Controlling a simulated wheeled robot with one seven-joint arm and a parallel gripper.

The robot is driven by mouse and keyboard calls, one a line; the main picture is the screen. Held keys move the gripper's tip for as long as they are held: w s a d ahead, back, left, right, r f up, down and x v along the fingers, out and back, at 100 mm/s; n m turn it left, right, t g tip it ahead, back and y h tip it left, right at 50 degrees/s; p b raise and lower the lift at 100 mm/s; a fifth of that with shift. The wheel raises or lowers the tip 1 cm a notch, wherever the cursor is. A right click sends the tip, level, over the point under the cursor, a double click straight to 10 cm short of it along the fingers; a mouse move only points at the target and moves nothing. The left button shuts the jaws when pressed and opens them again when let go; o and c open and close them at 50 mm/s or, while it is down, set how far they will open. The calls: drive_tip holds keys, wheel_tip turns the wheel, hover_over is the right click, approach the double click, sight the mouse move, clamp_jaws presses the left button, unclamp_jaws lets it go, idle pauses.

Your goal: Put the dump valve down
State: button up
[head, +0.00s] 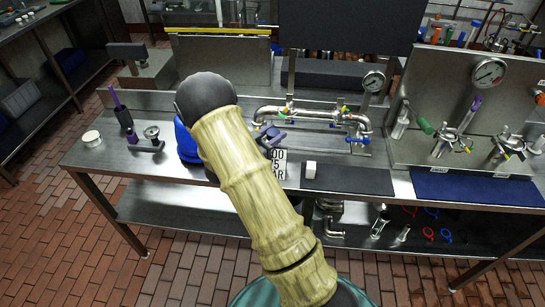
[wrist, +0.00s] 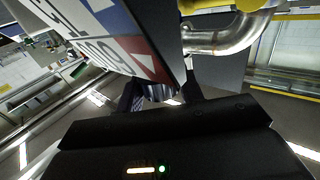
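My gripper (wrist: 162,100) shows only as a dark palm and two dark fingers in the wrist view; in the head view my own arm hides it. A dark ribbed part (wrist: 160,90) lies between the fingers. A dark body with a white label (wrist: 110,45), marked in red and blue, is very close above the palm and covers the fingertips, so the grip is unclear. In the head view a white lettered plate (head: 279,162) and a grey-purple part (head: 269,137) show just right of my arm. I cannot tell for certain which piece is the dump valve.
A steel pipe run (head: 312,115) with blue and yellow fittings stands behind. A dark mat (head: 350,180) holds a small white block (head: 310,170). A blue mat (head: 475,187) lies right. A purple-handled fitting (head: 122,115) and small gauge (head: 151,132) stand left on the steel bench (head: 95,165).

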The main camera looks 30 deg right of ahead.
drive_tip(key=shift+r, duration=0.15)
clamp_jaws()
wheel_tip(320, 180, up, 10)
drive_tip(key=shift+f, duration=0.2)
idle(0.6)
